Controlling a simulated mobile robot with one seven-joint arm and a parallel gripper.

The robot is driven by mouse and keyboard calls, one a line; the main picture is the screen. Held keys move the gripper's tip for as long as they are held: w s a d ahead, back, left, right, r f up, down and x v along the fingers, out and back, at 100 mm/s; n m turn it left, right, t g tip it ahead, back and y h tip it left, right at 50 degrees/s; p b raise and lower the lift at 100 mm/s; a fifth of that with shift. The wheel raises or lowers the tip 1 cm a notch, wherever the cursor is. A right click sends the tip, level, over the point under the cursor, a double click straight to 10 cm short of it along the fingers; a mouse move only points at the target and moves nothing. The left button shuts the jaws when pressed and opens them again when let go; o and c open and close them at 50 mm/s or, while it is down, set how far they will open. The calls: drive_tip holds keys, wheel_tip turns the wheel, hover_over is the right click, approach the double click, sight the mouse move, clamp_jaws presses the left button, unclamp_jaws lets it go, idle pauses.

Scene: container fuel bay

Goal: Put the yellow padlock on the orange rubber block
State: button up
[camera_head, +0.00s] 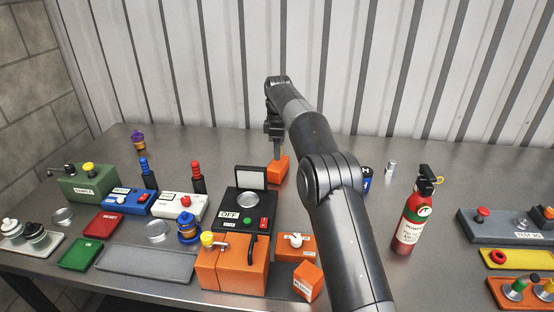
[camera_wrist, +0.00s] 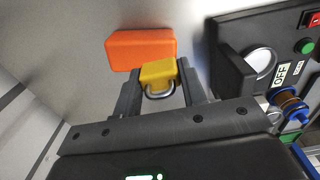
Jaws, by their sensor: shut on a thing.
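The yellow padlock (camera_wrist: 158,71) is held between the two fingers of my gripper (camera_wrist: 158,78), with its metal shackle pointing back toward the palm. The orange rubber block (camera_wrist: 128,48) lies on the table just beyond the padlock in the wrist view, and the padlock overlaps its near edge there. In the head view the orange rubber block (camera_head: 278,172) lies behind the black OFF box, and my gripper (camera_head: 278,152) points down at it. I cannot make out the padlock in the head view. Whether it touches the block cannot be told.
The black OFF box (camera_head: 247,208) with its raised lid (camera_head: 251,178) stands close in front of the block. A fire extinguisher (camera_head: 411,214) stands to the right. Several boxes and trays fill the left and front. The table left of and behind the block is clear.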

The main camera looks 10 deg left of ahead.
sight(277, 167)
drive_tip(key=shift+a+f, duration=0.15)
drive_tip(key=shift+a, duration=0.05)
drive_tip(key=shift+f, duration=1.95)
drive_tip(key=shift+f, duration=0.1)
drive_tip(key=o, duration=1)
drive_tip(key=shift+o, duration=0.2)
